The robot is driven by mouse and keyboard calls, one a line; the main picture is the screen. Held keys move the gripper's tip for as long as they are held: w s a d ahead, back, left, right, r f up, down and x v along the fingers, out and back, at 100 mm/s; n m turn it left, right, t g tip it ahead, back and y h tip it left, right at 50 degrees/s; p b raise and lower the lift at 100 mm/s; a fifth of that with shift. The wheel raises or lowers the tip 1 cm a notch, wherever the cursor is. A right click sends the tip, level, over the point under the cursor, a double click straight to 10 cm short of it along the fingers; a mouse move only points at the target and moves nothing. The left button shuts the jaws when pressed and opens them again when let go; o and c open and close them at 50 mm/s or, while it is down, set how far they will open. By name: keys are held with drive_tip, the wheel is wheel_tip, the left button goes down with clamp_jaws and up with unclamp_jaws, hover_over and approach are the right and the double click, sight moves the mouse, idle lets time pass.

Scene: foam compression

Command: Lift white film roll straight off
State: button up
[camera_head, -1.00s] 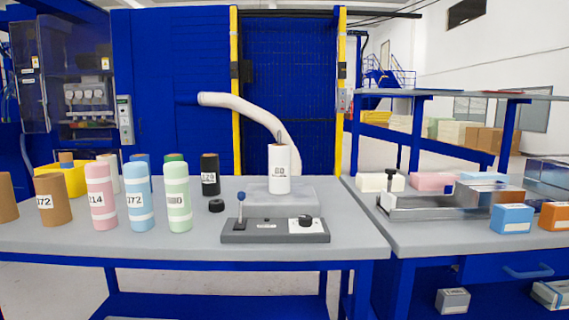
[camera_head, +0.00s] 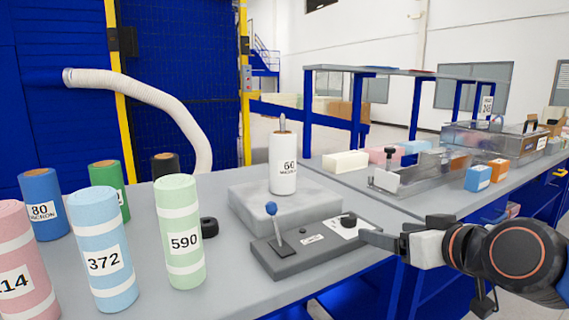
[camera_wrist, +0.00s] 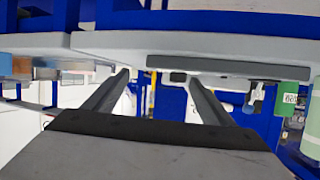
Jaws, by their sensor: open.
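The white film roll (camera_head: 283,172), with a label reading 60 micron, stands upright on a grey block (camera_head: 255,205) in the head view. A thin metal spindle tip (camera_head: 282,123) sticks out of its top. My gripper (camera_head: 366,236) reaches in from the right, low beside the front of the fixture, apart from the roll and to its right. In the wrist view its two fingers (camera_wrist: 158,76) are spread with nothing between them. I cannot make out the roll in the wrist view.
A dark base with a blue-knobbed lever (camera_head: 272,225) and a black knob (camera_head: 348,219) sits before the block. Pink, blue and green foam rolls (camera_head: 180,230) and film rolls stand left. A metal fixture (camera_head: 430,175) and small foam blocks are on the right table.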

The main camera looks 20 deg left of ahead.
sight(285, 159)
drive_tip(key=s+a+r+t+y, duration=0.1)
drive_tip(key=a+r+t+y, duration=0.1)
drive_tip(key=a+r, duration=0.5)
drive_tip(key=s+a+r+t+y, duration=0.1)
drive_tip(key=a+r, duration=0.2)
drive_tip(key=a, duration=0.8)
drive_tip(key=shift+n, duration=0.4)
drive_tip(key=x, duration=1.2)
drive_tip(key=shift+w+d+r, duration=0.15)
drive_tip(key=shift+w+d, duration=0.05)
drive_tip(key=shift+d, duration=0.1)
drive_tip(key=shift+d+x, duration=0.2)
drive_tip(key=shift+x, duration=2.45)
drive_tip(key=shift+w+r, duration=0.1)
drive_tip(key=shift+w, duration=0.1)
drive_tip(key=c, duration=1.4)
